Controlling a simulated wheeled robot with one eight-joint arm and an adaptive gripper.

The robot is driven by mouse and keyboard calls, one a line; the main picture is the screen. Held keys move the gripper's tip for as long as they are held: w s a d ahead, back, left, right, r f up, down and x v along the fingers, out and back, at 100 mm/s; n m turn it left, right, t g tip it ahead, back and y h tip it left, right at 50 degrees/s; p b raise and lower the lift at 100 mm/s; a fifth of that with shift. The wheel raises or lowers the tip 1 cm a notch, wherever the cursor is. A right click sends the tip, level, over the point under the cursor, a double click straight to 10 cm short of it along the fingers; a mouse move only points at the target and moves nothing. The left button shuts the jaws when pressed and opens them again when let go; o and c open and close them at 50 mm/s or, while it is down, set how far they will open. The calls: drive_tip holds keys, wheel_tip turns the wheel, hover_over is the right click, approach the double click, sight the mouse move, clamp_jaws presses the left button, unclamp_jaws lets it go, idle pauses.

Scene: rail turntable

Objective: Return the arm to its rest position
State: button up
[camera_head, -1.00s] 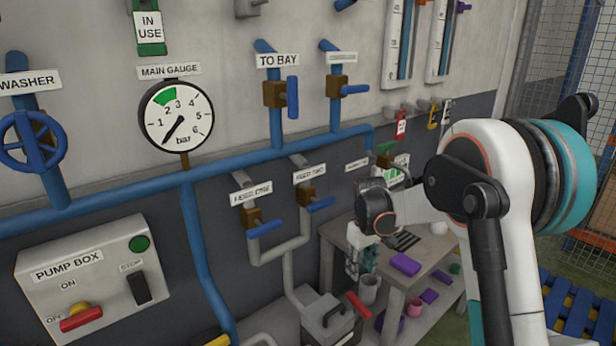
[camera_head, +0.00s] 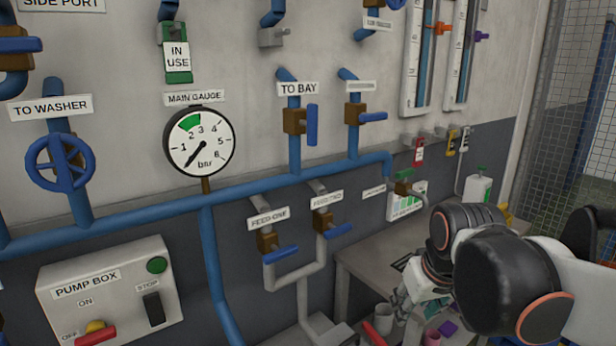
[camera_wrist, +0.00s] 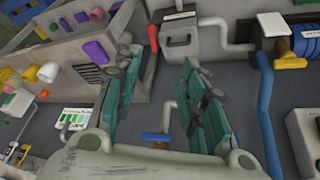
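My arm (camera_head: 520,285) reaches in from the right edge of the head view, with its large dark joint close to the camera. My gripper (camera_head: 408,308) is small and partly hidden by the wrist in that view, in front of the work table. In the wrist view my gripper (camera_wrist: 158,62) shows two teal-padded fingers spread apart. Nothing is held between them. Grey floor and wall lie beyond the gap, with a blue-handled valve (camera_wrist: 156,137) seen low between the fingers.
The work table (camera_head: 372,262) with small coloured items stands near my gripper. The pipe wall carries the main gauge (camera_head: 200,141), feed valves (camera_head: 267,243) and pump box (camera_head: 110,300). A mesh fence (camera_head: 560,90) stands at right.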

drive_tip(key=s+f+m+t, duration=0.1)
drive_tip(key=s+f+t, duration=0.1)
drive_tip(key=s, duration=0.9)
drive_tip(key=shift+s+m, duration=0.2)
drive_tip(key=shift+m, duration=0.2)
drive_tip(key=shift+f, duration=0.1)
drive_tip(key=shift+c, duration=0.5)
